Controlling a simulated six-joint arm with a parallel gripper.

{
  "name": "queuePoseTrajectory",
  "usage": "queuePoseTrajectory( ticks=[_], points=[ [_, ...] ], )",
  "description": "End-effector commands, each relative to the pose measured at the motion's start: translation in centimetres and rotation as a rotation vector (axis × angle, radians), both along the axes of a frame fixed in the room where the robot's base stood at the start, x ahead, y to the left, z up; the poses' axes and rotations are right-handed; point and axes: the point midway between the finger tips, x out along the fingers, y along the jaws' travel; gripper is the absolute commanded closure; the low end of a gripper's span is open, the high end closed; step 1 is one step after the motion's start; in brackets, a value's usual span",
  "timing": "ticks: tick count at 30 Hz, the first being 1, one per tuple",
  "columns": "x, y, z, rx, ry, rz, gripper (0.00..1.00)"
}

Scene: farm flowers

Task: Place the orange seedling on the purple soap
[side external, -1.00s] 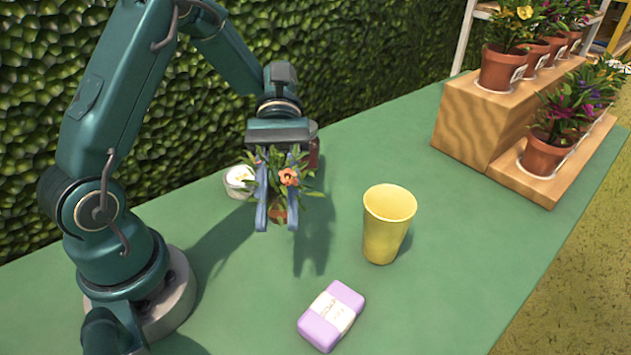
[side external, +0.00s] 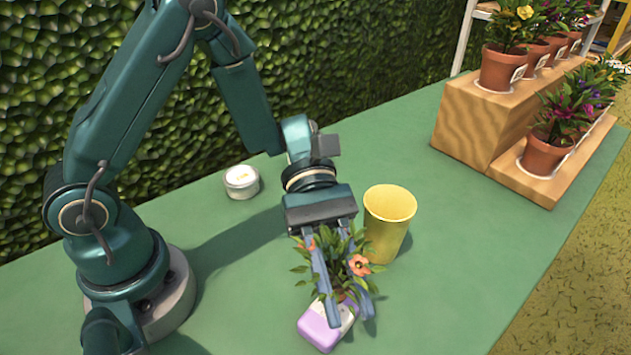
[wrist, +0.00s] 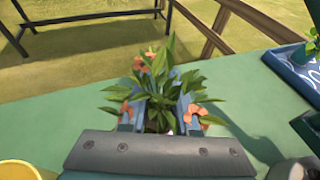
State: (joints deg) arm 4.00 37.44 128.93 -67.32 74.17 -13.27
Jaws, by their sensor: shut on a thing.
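The orange seedling (side external: 345,262) is a green leafy plant with orange flowers, and its small pot is mostly hidden by leaves and fingers. My gripper (side external: 345,312) is shut on it, fingers pointing down. The seedling also shows in the wrist view (wrist: 160,85), between the fingers of my gripper (wrist: 158,108). The purple soap (side external: 318,332) lies on the green table with a pale label. The seedling appears over the soap's far right part in the side view. I cannot tell whether the pot touches the soap.
A yellow cup (side external: 389,222) stands close behind and right of my gripper. A white candle in a tin (side external: 241,181) is at the back left. A wooden stepped stand (side external: 480,125) holds several potted flowers at right. The table's (side external: 455,270) right front is clear.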

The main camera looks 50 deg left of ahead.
Motion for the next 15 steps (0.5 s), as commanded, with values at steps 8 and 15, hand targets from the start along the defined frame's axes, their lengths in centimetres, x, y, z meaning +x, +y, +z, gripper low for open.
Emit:
queuePoseTrajectory(
  ticks=[8,15],
  points=[
    [0.0,0.0,-3.2,0.002,0.003,0.0,1.0],
    [0.0,0.0,-4.0,0.001,-0.001,0.001,1.0]
  ],
)
